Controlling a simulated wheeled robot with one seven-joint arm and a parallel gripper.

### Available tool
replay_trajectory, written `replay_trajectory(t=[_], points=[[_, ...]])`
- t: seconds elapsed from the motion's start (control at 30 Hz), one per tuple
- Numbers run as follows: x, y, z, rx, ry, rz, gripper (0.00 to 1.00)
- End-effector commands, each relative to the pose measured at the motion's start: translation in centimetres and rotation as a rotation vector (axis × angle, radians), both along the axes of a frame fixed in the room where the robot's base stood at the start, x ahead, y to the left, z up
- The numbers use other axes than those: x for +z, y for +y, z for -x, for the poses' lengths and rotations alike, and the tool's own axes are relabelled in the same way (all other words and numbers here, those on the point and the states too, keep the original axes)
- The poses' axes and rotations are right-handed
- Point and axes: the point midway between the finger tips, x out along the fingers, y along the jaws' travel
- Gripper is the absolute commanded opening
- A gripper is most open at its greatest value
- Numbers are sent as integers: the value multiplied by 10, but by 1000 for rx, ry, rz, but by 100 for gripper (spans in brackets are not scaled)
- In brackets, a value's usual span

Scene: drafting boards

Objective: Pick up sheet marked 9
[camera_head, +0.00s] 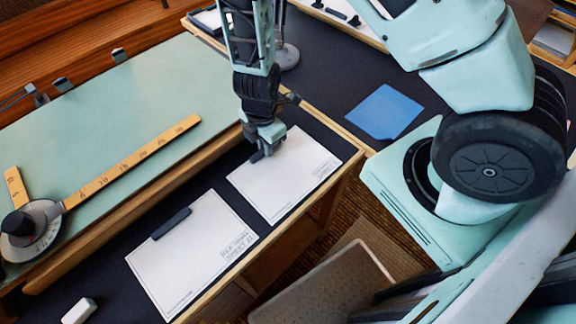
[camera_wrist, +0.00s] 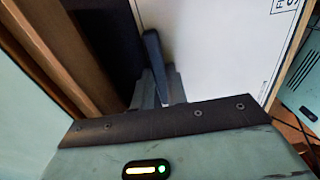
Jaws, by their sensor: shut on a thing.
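Two white sheets lie on the black surface in front of the green drafting board. My gripper (camera_head: 262,152) is over the upper left edge of the right sheet (camera_head: 290,178) and is shut on its dark grip bar (camera_wrist: 154,55). This sheet fills the upper right of the wrist view (camera_wrist: 205,45); its printing is cut off at the frame edge, so I cannot read its number. The left sheet (camera_head: 190,255) has its own dark bar (camera_head: 171,223) and a printed block whose number is too small to read surely. I cannot tell whether the held sheet is lifted.
The green board (camera_head: 110,120) carries a wooden ruler (camera_head: 130,163) with a round protractor head (camera_head: 30,230). A white eraser (camera_head: 79,311) lies at bottom left. A blue sheet (camera_head: 384,111) lies on the dark surface at upper right. A grey bin (camera_head: 325,292) stands below the wooden edge.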

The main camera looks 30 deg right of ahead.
Motion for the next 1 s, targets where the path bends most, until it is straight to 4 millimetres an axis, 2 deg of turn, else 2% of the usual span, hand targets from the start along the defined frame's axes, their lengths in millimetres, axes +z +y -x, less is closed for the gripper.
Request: replay_trajectory(t=[0.6, 1.0], points=[[14, 0, 0, -1, 0, 0, 0], [45, -1, 5, -1, 0, 0, 0]])
